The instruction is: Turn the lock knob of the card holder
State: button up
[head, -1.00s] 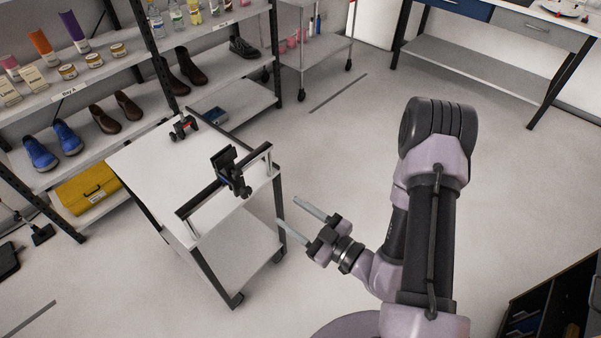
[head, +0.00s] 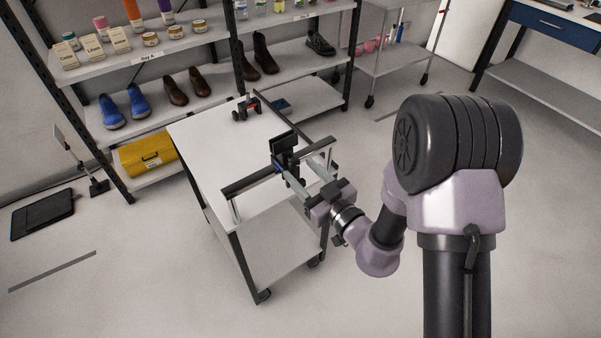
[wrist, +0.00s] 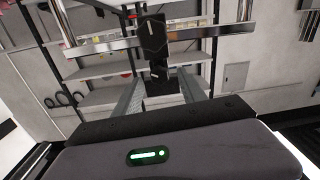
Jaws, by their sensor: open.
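The black card holder (head: 284,143) is clamped on the handle rail of the white-topped trolley (head: 215,145). In the wrist view the card holder (wrist: 153,38) stands upright in the middle, with its lower black block between my finger ends. My gripper (head: 296,163) is open, its two grey fingers pointing at the holder from the lower right. In the wrist view my gripper (wrist: 159,80) has one finger on each side of that block. I cannot make out the lock knob clearly, nor whether the fingers touch it.
The handle rail (head: 250,182) runs along the trolley's near edge, close to my fingers. A red and black device (head: 247,108) stands on the trolley's far end. Shelves with shoes and jars stand behind. A yellow case (head: 147,154) lies low at left. Floor in front is clear.

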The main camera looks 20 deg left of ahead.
jog(key=shift+w+a, duration=0.5)
jog(key=shift+a, duration=0.05)
jog(key=shift+c, duration=0.2)
grip_shut()
jog(key=shift+r+n+p, duration=0.2)
jog(key=shift+n+p, duration=0.6)
jog(key=shift+p, duration=0.1)
jog(key=shift+f+n+p, duration=0.2)
jog(key=shift+n+p, duration=0.15)
jog(key=shift+n, duration=0.45)
jog(key=shift+o, duration=0.2)
grip_release()
